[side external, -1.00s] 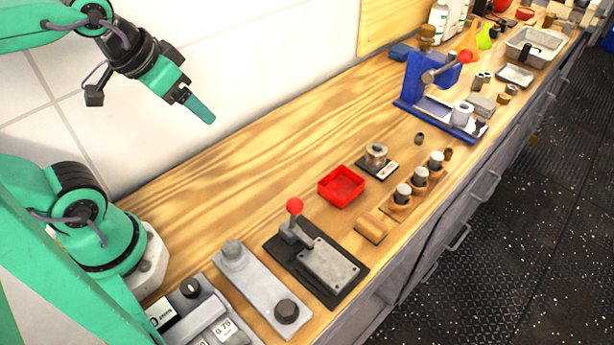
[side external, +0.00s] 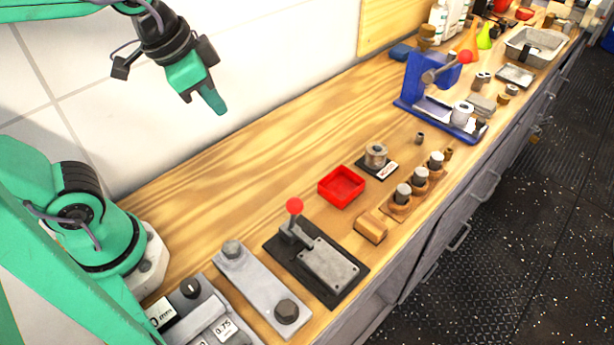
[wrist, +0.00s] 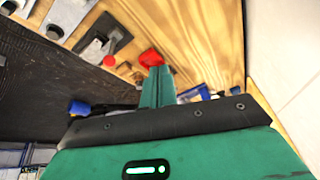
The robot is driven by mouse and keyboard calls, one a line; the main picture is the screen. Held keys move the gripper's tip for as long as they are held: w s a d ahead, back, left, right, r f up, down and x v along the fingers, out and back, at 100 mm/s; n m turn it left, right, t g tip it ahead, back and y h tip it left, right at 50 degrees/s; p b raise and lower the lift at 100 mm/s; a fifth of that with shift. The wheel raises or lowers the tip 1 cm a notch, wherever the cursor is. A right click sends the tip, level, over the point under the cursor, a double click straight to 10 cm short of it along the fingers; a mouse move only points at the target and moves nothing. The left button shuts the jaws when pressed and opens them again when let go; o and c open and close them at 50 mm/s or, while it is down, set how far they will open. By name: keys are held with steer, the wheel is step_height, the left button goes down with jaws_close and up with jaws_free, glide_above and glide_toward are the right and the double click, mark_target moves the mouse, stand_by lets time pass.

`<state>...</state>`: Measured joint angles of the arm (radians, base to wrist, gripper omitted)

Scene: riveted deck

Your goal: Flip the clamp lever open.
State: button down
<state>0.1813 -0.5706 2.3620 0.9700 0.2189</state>
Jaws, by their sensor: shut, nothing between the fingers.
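The clamp (side external: 330,266) is a grey metal plate and bracket on a black base near the front of the wooden bench. Its lever ends in a red ball knob (side external: 294,206) and stands roughly upright at the back left of the base. My gripper (side external: 217,106) is shut and empty, high above the bench near the tiled wall. It is well apart from the clamp, up and to its left in the side view. In the wrist view my shut fingers (wrist: 158,78) point toward the bench and partly overlap the red tray (wrist: 150,57).
Left of the clamp is a grey bolted plate (side external: 262,288). The red tray (side external: 341,186), a wooden block (side external: 370,228) and a wooden holder with metal cylinders (side external: 404,205) stand to its right. A blue press (side external: 415,80) is farther back. Bench along the wall is clear.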

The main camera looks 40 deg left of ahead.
steer(key=w+d+f+m+g, duration=0.1)
steer(key=d+m+g, duration=0.3)
steer(key=d+m, duration=1.1)
steer(key=d+f, duration=0.1)
steer(key=d, duration=0.6)
steer(key=shift+f+m+y, duration=0.2)
steer(key=shift+m+y, duration=0.1)
steer(key=shift+y, duration=0.1)
steer(key=shift+f, duration=0.15)
steer(key=w+a+f, duration=0.1)
steer(key=a+f, duration=0.3)
steer(key=f, duration=0.6)
steer(key=shift+a+f, duration=0.25)
